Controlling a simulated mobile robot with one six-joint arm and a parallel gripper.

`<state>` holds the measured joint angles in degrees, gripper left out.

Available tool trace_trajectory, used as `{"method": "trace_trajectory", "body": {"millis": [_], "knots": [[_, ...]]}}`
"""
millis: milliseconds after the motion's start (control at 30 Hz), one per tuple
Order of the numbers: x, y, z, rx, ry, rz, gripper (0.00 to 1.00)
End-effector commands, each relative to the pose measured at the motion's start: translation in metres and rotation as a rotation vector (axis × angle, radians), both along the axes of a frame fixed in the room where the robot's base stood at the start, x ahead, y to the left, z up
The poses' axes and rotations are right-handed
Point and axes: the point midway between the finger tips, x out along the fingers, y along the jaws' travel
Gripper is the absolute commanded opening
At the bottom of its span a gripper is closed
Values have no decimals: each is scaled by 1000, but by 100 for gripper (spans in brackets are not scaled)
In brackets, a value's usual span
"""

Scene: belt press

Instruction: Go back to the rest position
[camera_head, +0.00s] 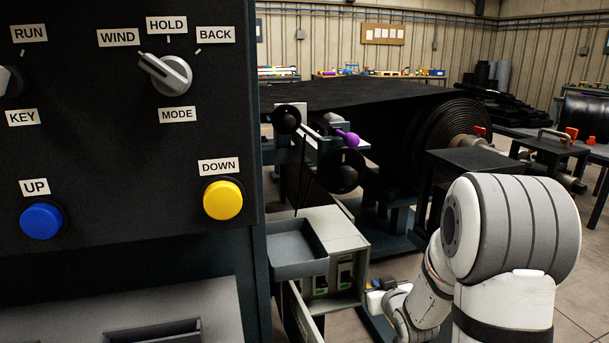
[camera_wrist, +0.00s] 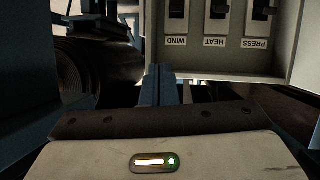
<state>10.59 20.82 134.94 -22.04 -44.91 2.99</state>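My arm reaches from the lower right in the head view, and my gripper (camera_head: 376,288) is low, just right of a grey switch box (camera_head: 318,228). In the wrist view my gripper's two dark blue fingers (camera_wrist: 161,84) lie side by side with no clear gap, and nothing shows held between them. Beyond them is the face of the switch box, with its WIND (camera_wrist: 176,42), HEAT (camera_wrist: 214,43) and PRESS (camera_wrist: 255,44) labels upside down and a dark switch by each. The fingertips appear apart from the switches.
A black control panel (camera_head: 120,140) with a mode knob (camera_head: 166,73), a blue UP button (camera_head: 41,220) and a yellow DOWN button (camera_head: 223,200) fills the left. A grey tray (camera_head: 298,262) adjoins the box. A large belt roll (camera_head: 440,130) stands behind. Floor shows at right.

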Motion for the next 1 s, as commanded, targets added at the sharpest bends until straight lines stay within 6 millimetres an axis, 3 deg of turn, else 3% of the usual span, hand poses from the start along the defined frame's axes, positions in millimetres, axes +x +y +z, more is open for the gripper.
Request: {"method": "trace_trajectory", "body": {"millis": [33,267,467,600,800,1000], "knots": [[-7,1,43,-16,36,-16,0],[-56,0,138,-55,263,-111,0],[-117,6,218,-53,465,-172,0],[-168,15,272,-37,610,-197,0],[-243,32,339,-4,808,-203,0],[-292,44,372,19,933,-190,0]]}}
